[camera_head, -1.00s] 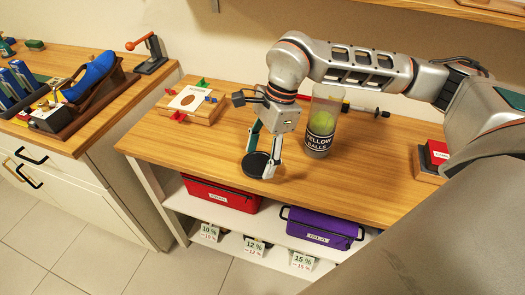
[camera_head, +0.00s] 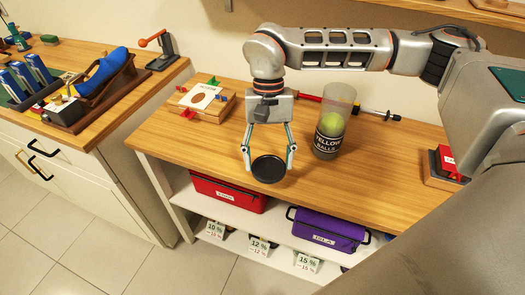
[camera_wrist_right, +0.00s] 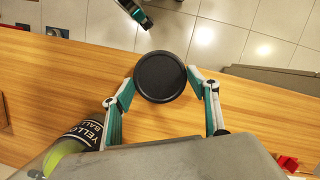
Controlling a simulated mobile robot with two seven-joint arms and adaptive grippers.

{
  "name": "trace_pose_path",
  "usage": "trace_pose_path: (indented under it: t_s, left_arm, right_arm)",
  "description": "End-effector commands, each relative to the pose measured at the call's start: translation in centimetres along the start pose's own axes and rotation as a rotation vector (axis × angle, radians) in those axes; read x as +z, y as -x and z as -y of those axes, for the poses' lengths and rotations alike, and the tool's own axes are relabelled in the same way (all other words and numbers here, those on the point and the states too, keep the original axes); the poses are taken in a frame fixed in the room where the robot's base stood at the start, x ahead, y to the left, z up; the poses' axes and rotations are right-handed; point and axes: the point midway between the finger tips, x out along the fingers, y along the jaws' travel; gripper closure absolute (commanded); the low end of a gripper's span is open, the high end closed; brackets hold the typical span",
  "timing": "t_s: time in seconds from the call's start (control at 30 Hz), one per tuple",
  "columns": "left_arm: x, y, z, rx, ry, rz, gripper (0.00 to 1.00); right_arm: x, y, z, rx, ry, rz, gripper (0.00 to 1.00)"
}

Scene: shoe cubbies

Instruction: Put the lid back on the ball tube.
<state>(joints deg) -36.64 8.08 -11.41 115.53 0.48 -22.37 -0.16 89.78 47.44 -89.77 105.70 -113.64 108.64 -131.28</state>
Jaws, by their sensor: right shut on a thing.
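My right gripper (camera_head: 269,162) is shut on the round black lid (camera_head: 268,169), one finger on each side of it. The lid appears near the table's front edge, left of the tube. In the right wrist view the lid (camera_wrist_right: 160,77) sits between the fingertips. The clear ball tube (camera_head: 331,120) stands upright on the table, open at the top, with a yellow-green ball and a black "YELLOW BALLS" label. It shows partly in the right wrist view (camera_wrist_right: 77,145). A dark and teal part at that view's top edge looks like my left gripper (camera_wrist_right: 135,12); its jaws are unclear.
A wooden board game (camera_head: 205,98) lies at the table's left back. A red-handled rod (camera_head: 380,114) lies behind the tube. A red box (camera_head: 445,160) stands at the right. Red (camera_head: 228,194) and purple (camera_head: 328,229) cases are on the shelf below. Table around the tube's front is clear.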

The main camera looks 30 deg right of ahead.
Motion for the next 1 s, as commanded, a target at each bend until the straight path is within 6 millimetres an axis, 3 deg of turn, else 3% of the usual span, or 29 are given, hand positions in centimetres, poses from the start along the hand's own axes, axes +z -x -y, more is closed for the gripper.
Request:
trace_pose_path:
  t_s: [0.1,0.3,0.67,0.8,1.0]
  left_arm:
    - [-0.03,-0.02,0.00,0.000,0.000,-0.001,0.37]
    - [-0.29,-0.16,0.10,-0.001,-0.001,-0.005,0.37]
    - [-0.89,-0.48,0.32,-0.004,-0.003,-0.016,0.37]
    - [-0.88,-0.47,0.30,-0.004,-0.003,-0.016,0.72]
    - [-0.81,-0.44,0.28,-0.004,-0.003,-0.015,0.72]
  right_arm:
    - [0.03,0.54,-0.21,0.055,0.194,-0.004,0.49]
    - [0.06,1.00,-0.64,0.108,0.391,-0.002,0.49]
    - [0.06,1.08,-0.76,0.118,0.433,0.000,0.49]
    - [0.06,1.08,-0.76,0.118,0.432,-0.001,0.49]
    - [0.06,1.08,-0.76,0.118,0.431,-0.001,0.49]
